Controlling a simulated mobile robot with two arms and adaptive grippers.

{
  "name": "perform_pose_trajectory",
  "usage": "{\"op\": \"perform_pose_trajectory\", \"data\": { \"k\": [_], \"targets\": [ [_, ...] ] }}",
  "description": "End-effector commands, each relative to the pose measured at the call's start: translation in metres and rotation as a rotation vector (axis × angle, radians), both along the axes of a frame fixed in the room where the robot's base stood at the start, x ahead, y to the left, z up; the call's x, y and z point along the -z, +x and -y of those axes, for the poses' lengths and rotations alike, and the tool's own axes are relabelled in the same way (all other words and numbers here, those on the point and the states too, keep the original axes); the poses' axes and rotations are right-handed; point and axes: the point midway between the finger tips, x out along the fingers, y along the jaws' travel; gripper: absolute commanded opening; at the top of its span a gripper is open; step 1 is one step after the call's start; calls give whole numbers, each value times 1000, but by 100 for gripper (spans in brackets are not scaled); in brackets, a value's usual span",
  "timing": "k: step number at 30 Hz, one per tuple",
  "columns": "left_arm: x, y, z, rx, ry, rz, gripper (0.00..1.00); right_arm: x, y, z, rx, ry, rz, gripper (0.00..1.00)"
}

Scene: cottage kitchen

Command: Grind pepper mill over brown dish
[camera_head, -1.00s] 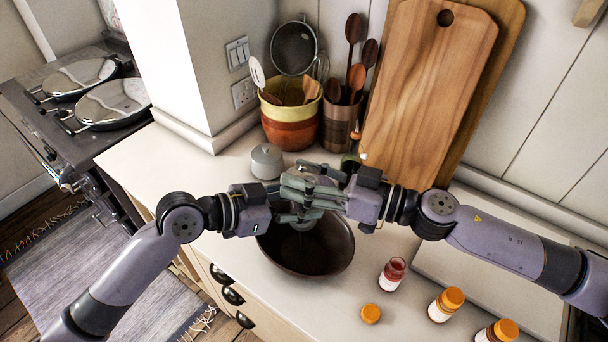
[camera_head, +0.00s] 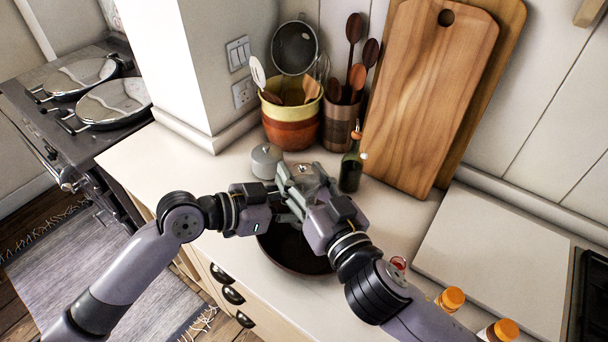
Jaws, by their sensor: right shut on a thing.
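The brown dish (camera_head: 290,258), a dark round bowl, sits on the counter below both grippers; they cover much of its far side. Above the dish's far rim, a small clear-and-silver top (camera_head: 304,171), apparently the pepper mill's, shows between the fingers. The rest of the mill is hidden. My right gripper (camera_head: 299,184) comes in from the lower right and is shut on the mill. My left gripper (camera_head: 281,208) comes in from the left at the mill's side, close against the right one. Its fingertips are partly covered, so its closure is unclear.
A grey lidded pot (camera_head: 266,165) and a dark green bottle (camera_head: 351,174) stand just behind the grippers. Utensil crocks (camera_head: 291,130) and cutting boards (camera_head: 425,95) line the wall. Orange-capped jars (camera_head: 451,298) and a red jar (camera_head: 398,263) are at right, partly behind my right arm.

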Motion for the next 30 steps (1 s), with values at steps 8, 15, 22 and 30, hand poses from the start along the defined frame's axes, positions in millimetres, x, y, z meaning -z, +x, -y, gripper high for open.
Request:
{"op": "perform_pose_trajectory", "data": {
  "k": [8, 15, 22, 30],
  "targets": [
    [0, -3, 2, 8, 0, -2, 12, 0, 1, -1, 204, 2, -3, 20],
    [0, -3, 2, 9, 0, -2, 12, 0, 1, 1, 308, -2, -1, 20],
    [0, -3, 2, 9, 0, -2, 12, 0, 1, 2, 346, -8, 1, 20],
    [0, -3, 2, 8, 1, -2, 12, 0, 1, 2, 350, -10, 1, 20]
  ]
}}
